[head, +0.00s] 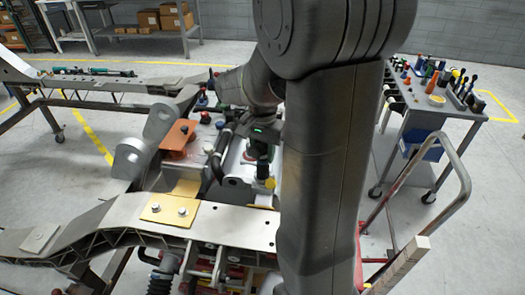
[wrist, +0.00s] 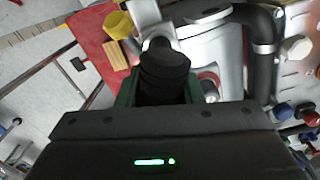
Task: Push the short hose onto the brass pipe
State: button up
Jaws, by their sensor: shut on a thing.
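My gripper (wrist: 160,88) has green fingers on both sides of a short black hose (wrist: 163,72) and is shut on it. The hose points away from the wrist, toward the machinery. A shiny pale metal piece (wrist: 157,44) shows right at the hose's far end. I cannot tell whether this is the brass pipe, or whether the hose is around it or only in front of it. In the head view my gripper (head: 262,150) is low over the chassis, partly behind my arm. The hose is hard to make out there.
A yellow cap (wrist: 118,24) and a red panel (wrist: 97,32) lie left of the hose. A thick black pipe (wrist: 263,60) bends down close on the right. Coloured caps (wrist: 290,112) are at far right. A tool cart (head: 430,110) stands right of the chassis frame (head: 100,225).

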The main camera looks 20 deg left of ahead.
jog(key=shift+f+b, duration=0.4)
jog(key=shift+f, duration=0.15)
jog(key=o, duration=1.3)
jog(key=shift+c, duration=0.2)
jog(key=shift+r, duration=0.15)
notch_tip(320, 180, up, 6)
jog(key=p, duration=0.5)
